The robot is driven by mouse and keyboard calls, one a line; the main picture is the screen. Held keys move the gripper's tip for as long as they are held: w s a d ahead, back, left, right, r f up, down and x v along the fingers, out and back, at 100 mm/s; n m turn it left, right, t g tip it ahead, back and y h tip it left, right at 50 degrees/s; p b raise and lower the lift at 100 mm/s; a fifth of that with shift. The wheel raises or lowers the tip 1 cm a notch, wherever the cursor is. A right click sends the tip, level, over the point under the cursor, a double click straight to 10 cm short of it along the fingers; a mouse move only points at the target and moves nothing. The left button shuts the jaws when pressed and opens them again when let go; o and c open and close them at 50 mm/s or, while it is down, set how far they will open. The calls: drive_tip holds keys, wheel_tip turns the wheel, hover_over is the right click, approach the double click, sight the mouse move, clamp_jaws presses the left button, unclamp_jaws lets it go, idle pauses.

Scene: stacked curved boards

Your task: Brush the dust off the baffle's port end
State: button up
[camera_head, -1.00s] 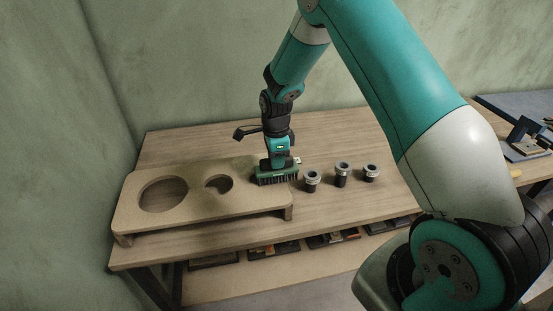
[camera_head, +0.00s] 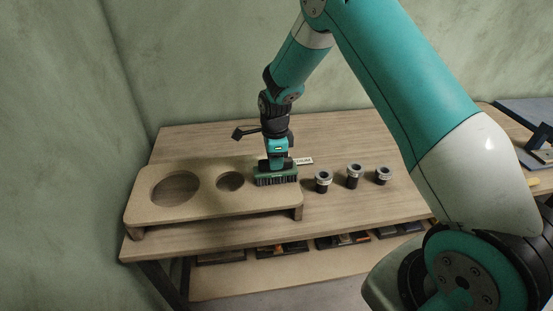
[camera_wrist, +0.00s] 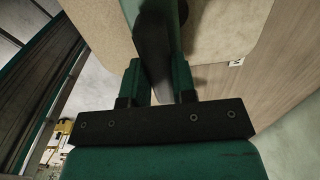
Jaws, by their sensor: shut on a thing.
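The baffle is a tan board (camera_head: 212,207) on short feet on the bench, with a large round hole (camera_head: 175,188) at left and a smaller one (camera_head: 230,181) toward the middle. My gripper (camera_head: 277,162) is shut on a green brush (camera_head: 276,179) with dark bristles. The brush is upright, bristles down, over the board's right end; I cannot tell if they touch it. In the wrist view my gripper (camera_wrist: 158,88) has the brush's dark handle (camera_wrist: 155,45) between its fingers, with board (camera_wrist: 225,30) beyond. No distinct dust shows.
Several items stand near: three dark cylinders with grey rims (camera_head: 353,175) to the right of the board, and a small white label (camera_head: 303,161) behind the brush. Trays lie on a lower shelf (camera_head: 282,250). Bench (camera_head: 350,135) behind the cylinders is clear.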

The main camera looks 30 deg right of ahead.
sight(263, 161)
drive_tip(key=shift+w+a, duration=0.25)
drive_tip(key=shift+a, duration=0.55)
drive_tip(key=shift+w+a, duration=0.25)
drive_tip(key=shift+a, duration=0.55)
drive_tip(key=shift+w+a+f+b, duration=0.1)
drive_tip(key=shift+w+a+b, duration=0.15)
drive_tip(key=shift+a, duration=0.6)
drive_tip(key=shift+w+a+f+b, duration=0.1)
drive_tip(key=shift+w+a, duration=0.15)
drive_tip(key=shift+a, duration=0.6)
drive_tip(key=shift+r, duration=0.2)
drive_tip(key=shift+r+p, duration=0.5)
drive_tip(key=shift+r, duration=0.15)
drive_tip(key=shift+r, duration=0.15)
